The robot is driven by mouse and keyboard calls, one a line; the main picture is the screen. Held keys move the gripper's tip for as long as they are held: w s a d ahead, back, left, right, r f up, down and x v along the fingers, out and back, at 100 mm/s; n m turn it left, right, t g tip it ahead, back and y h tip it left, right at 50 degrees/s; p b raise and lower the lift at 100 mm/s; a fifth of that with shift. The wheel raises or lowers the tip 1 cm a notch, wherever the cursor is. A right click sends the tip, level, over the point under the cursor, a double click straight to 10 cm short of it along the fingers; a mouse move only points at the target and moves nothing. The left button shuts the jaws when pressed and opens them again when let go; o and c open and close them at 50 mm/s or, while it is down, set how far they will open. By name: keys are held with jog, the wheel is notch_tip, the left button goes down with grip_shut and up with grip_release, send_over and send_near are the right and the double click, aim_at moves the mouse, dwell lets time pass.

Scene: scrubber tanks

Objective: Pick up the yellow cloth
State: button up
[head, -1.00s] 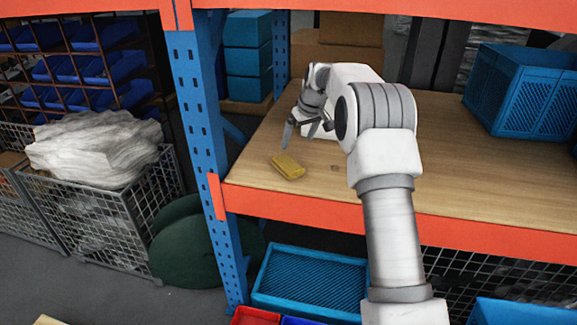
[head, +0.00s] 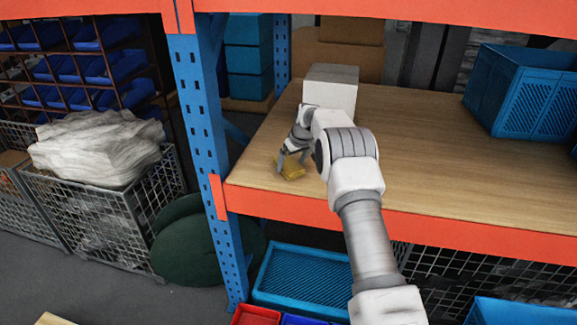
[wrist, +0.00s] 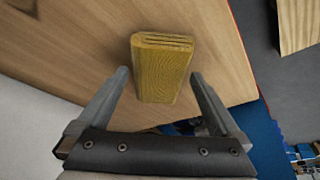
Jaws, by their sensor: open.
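The yellow cloth (head: 291,168) is a small folded block lying on the wooden shelf near its front left edge. In the wrist view the cloth (wrist: 160,68) shows its folded end and lies between and just beyond my fingertips. My gripper (head: 291,157) is above and around the cloth in the head view, partly covering it. In the wrist view my gripper (wrist: 158,78) is open, with one finger on each side of the cloth and a gap visible at both sides. I cannot tell how high the fingertips are above the shelf.
The wooden shelf (head: 420,135) is clear to the right of my arm. A grey-white box (head: 331,88) stands behind my gripper. A blue crate (head: 520,90) is at the back right. A blue upright post (head: 197,110) stands left of the cloth, and an orange beam (head: 440,230) edges the front.

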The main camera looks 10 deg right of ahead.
aim_at(294, 166)
jog(key=shift+f, duration=0.15)
jog(key=c, duration=1.2)
jog(key=shift+r, duration=0.55)
jog(key=r, duration=0.1)
jog(key=r+b, duration=0.1)
jog(key=r, duration=0.1)
jog(key=shift+s+d+r, duration=0.15)
jog(key=shift+d+r, duration=0.1)
jog(key=shift+d, duration=0.15)
jog(key=s+d+r, duration=0.2)
jog(key=d, duration=0.1)
jog(key=s+d+r+b, duration=0.1)
jog(key=d+r, duration=0.1)
jog(key=d, duration=0.1)
jog(key=s+d+r, duration=0.2)
jog(key=d, duration=0.1)
jog(key=shift+s+r, duration=0.25)
jog(key=shift+s, duration=0.1)
